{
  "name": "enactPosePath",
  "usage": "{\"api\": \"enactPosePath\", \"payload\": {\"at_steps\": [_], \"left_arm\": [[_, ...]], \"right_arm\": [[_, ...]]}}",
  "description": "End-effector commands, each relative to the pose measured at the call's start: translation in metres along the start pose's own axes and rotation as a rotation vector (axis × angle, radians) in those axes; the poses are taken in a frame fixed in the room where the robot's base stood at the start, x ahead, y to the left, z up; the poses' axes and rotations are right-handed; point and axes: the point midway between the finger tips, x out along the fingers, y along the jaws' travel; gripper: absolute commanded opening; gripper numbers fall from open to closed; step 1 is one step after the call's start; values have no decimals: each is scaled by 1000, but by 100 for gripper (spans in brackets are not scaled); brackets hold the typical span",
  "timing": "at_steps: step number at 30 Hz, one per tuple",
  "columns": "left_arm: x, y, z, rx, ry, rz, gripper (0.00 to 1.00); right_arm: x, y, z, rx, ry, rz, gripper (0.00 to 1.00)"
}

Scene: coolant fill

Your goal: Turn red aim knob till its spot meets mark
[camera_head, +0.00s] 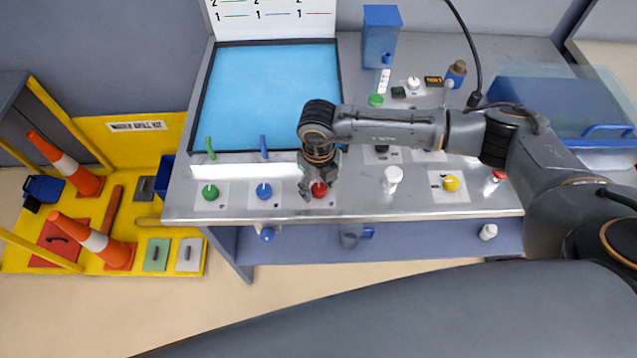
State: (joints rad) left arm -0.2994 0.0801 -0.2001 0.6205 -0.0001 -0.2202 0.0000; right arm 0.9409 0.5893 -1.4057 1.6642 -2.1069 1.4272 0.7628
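The red aim knob (319,190) sits on a pale plate on the grey bench, near its front edge, right of a green knob (211,192) and a blue knob (264,190). My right gripper (313,192) comes in from the right and points down at the red knob, with a finger at its left side. Whether the fingers touch the knob or are shut on it, I cannot tell. The knob's spot and mark are hidden or too small to see. My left gripper is not in view.
A blue panel (270,95) with green and blue pegs at its front lies behind the knobs. A white knob (392,178) and a yellow knob (451,183) stand to the right. A yellow rack (140,150) with orange cones is at the left.

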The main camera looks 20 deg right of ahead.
Motion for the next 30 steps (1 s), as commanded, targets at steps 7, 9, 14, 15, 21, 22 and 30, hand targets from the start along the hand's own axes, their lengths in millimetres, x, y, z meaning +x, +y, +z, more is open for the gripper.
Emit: {"api": "enactPosePath", "payload": {"at_steps": [7,9,14,15,21,22,30], "left_arm": [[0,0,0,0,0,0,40],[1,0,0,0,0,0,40],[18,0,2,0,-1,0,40],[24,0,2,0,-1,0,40],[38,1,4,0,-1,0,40],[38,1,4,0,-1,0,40],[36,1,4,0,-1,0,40]], "right_arm": [[0,0,0,0,0,0,3],[0,0,0,-2,0,0,3],[5,0,1,-85,-3,1,3],[5,0,1,-119,-2,1,3],[2,0,1,-247,-2,1,3],[1,1,1,-255,-2,1,3],[-1,1,0,-264,-1,1,3]]}}
